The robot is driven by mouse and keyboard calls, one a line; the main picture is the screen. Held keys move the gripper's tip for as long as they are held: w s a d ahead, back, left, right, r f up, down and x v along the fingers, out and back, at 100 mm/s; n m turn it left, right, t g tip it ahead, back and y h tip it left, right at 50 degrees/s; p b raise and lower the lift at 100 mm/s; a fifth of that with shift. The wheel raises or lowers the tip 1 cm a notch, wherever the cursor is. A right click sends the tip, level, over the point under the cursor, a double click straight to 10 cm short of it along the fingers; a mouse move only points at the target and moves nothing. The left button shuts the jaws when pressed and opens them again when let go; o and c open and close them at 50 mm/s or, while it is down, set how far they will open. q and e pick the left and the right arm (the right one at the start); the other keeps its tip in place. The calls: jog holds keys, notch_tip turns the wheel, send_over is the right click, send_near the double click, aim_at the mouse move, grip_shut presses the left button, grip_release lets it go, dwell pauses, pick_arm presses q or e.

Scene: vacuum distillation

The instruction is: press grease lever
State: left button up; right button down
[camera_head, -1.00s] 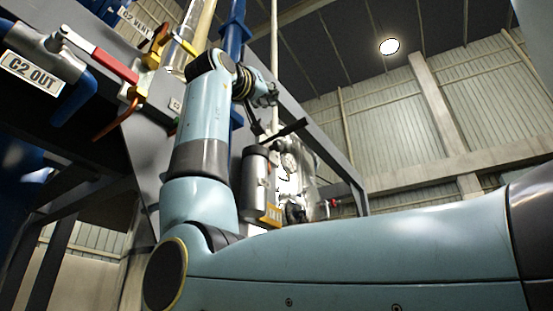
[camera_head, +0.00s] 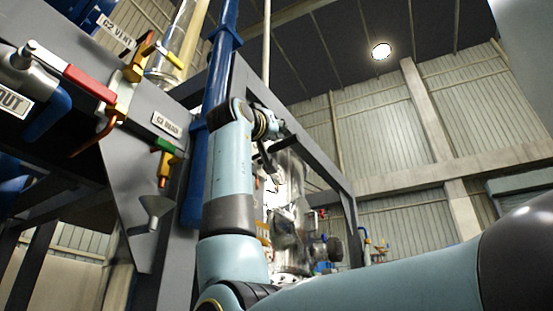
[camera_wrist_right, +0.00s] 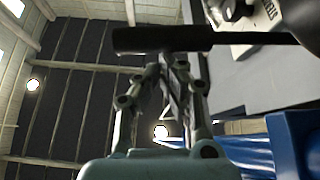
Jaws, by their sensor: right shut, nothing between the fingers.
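A black bar-shaped lever handle (camera_wrist_right: 165,39) crosses the upper part of the right wrist view. I take it to be the grease lever. My right gripper (camera_wrist_right: 172,62) is shut and empty, with its fingertips right at the lower edge of the bar in that view. I cannot tell whether they touch it. In the head view my right gripper (camera_head: 269,162) is small and dark, hanging down from the wrist beyond my upright forearm. The lever is hard to pick out there, and the body it belongs to is mostly hidden behind my arm. My left gripper is not in view.
A blue vertical pipe (camera_head: 211,130) and grey steel frame stand close left of my forearm. Valves with a red handle (camera_head: 90,82) and a green handle (camera_head: 164,145) stick out further left. Shiny equipment (camera_head: 290,215) stands behind the gripper. Open hall lies to the right.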

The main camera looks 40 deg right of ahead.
aim_at(286, 146)
jog(key=shift+a+f, duration=0.1)
jog(key=shift+s+f+m+g+b, duration=0.15)
jog(key=shift+f+m+g+b, duration=0.3)
jog(key=shift+m, duration=0.35)
jog(key=shift+f, duration=0.1)
notch_tip(286, 146, down, 4)
jog(key=m+g+h+b, duration=0.1)
jog(key=m+g+b, duration=0.1)
jog(key=m+b, duration=0.1)
jog(key=shift+s+m+g+b, duration=0.15)
jog(key=shift+m+g+b, duration=0.15)
jog(key=shift+m+g, duration=0.1)
jog(key=shift+f+b, duration=1)
jog(key=shift+f, duration=0.25)
